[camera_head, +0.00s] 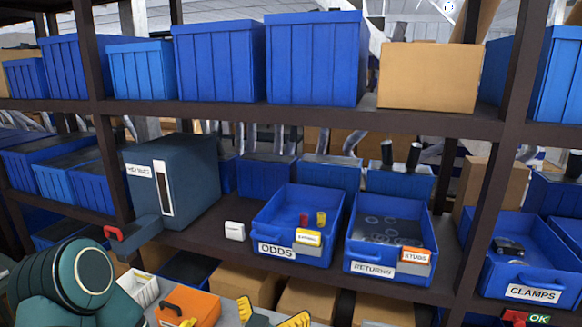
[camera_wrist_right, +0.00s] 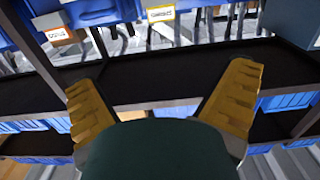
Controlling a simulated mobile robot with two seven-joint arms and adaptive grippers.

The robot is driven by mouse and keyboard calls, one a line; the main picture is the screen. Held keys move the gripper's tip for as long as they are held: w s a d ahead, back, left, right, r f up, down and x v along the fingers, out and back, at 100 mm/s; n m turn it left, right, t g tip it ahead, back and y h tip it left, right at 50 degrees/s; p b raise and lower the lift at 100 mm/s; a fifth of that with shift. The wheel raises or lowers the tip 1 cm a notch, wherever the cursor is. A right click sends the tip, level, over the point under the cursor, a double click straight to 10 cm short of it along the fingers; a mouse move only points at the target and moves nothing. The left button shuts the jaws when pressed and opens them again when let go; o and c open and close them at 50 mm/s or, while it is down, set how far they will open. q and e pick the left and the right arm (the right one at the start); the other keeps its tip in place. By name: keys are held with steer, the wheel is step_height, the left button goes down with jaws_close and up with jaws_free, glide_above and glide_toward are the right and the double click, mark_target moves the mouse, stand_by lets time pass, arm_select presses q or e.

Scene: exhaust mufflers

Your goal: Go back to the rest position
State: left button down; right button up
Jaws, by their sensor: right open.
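My right gripper (camera_head: 270,317) shows at the bottom edge of the head view, with its yellow fingers spread apart. In the right wrist view my right gripper (camera_wrist_right: 165,80) is open, with nothing between its fingers. It points toward a dark shelf surface (camera_wrist_right: 190,72) that looks bare between the fingertips. My left gripper is not in view. A teal link of my arm fills the lower left corner of the head view.
The shelf rack (camera_head: 460,124) holds several blue bins. Bins labelled ODDS (camera_head: 290,262), RETURNS (camera_head: 385,277) and CLAMPS (camera_head: 530,285) stand on the middle shelf. A dark grey box (camera_head: 195,180) stands left of them. An orange case (camera_head: 190,308) lies low in front.

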steer(key=d+f+n+g+y, duration=0.1)
steer(key=d+f+g, duration=0.4)
steer(key=f, duration=0.6)
steer(key=d+f+g+y, duration=0.1)
steer(key=d+f+g, duration=0.2)
steer(key=d+f, duration=0.7)
steer(key=s+f+m+g+y, duration=0.1)
steer(key=s+f+g+y, duration=0.3)
steer(key=s+f, duration=0.45)
steer(key=s+f+g+y, duration=0.3)
steer(key=s+f+g, duration=0.2)
steer(key=s, duration=0.7)
arm_select(q)
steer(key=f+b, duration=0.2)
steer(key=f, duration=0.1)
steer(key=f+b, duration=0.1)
steer(key=b, duration=0.1)
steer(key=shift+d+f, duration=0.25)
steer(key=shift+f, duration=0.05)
arm_select(e)
steer(key=w+a+n+t, duration=0.1)
steer(key=w+t, duration=0.1)
steer(key=w, duration=0.5)
steer(key=shift+a+r+n, duration=0.2)
steer(key=shift+r+n, duration=0.1)
steer(key=shift+r, duration=0.05)
